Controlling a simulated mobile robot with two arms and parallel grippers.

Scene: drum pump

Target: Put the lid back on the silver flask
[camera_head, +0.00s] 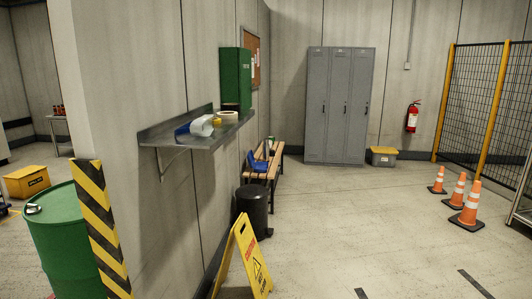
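I cannot make out a silver flask or its lid in the head view. A steel wall shelf (176,141) holds several small items, but none is clearly a flask. A slatted bench (272,172) beyond it also carries small items, too small to tell apart fully. Neither of my grippers shows in the head view.
A green drum (62,245) stands behind a striped post (103,230) at the left. A yellow floor sign (245,255) and a black bin (252,207) stand below the shelf. Orange cones (467,208) stand at the right. The central floor is clear toward grey lockers (338,105).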

